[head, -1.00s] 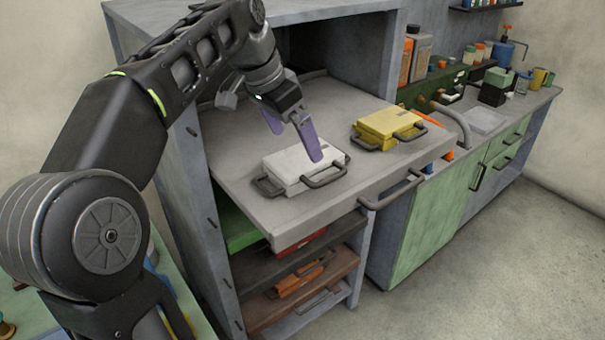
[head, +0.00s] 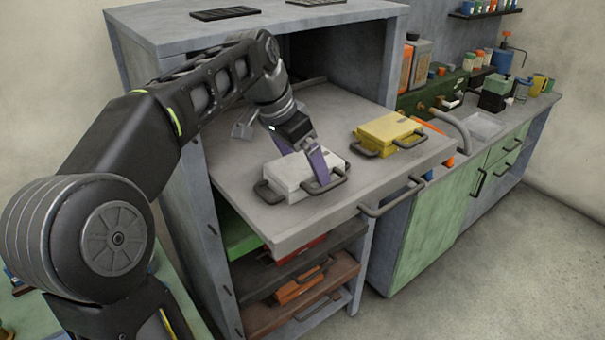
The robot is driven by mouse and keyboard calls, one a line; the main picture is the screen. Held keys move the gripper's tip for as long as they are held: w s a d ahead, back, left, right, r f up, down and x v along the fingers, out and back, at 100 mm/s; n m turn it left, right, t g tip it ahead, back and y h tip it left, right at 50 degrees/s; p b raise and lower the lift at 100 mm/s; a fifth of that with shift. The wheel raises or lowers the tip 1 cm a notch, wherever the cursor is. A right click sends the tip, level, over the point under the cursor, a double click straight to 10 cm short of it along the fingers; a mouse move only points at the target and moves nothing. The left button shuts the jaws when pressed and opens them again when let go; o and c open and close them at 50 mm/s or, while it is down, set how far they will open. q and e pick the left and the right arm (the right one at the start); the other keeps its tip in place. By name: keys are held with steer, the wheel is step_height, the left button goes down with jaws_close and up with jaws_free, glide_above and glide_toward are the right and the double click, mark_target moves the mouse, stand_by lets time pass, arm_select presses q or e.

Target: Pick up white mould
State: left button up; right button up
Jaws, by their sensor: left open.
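The white mould (head: 288,176) is a flat white case with dark handles at its two ends. It lies on the pulled-out grey shelf (head: 300,228), left of the yellow mould. My left gripper (head: 304,168) has purple fingers and comes down from above over the white mould. Its fingers are apart. The nearer finger is at the mould's right handle, and the farther finger is partly hidden behind it. I cannot tell whether the fingers touch the mould. My right gripper is not in view.
A yellow mould (head: 390,134) with dark handles lies to the right on the same shelf. The shelf has a front handle (head: 393,198). Lower shelves hold an orange mould (head: 298,286). A green cabinet with a cluttered counter stands at the right.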

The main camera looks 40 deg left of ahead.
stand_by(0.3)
arm_select(q)
steer(key=c, duration=1.9)
steer(key=shift+r, duration=0.15)
steer(key=shift+c, duration=0.5)
steer(key=shift+w, duration=0.1)
steer(key=shift+r, duration=0.1)
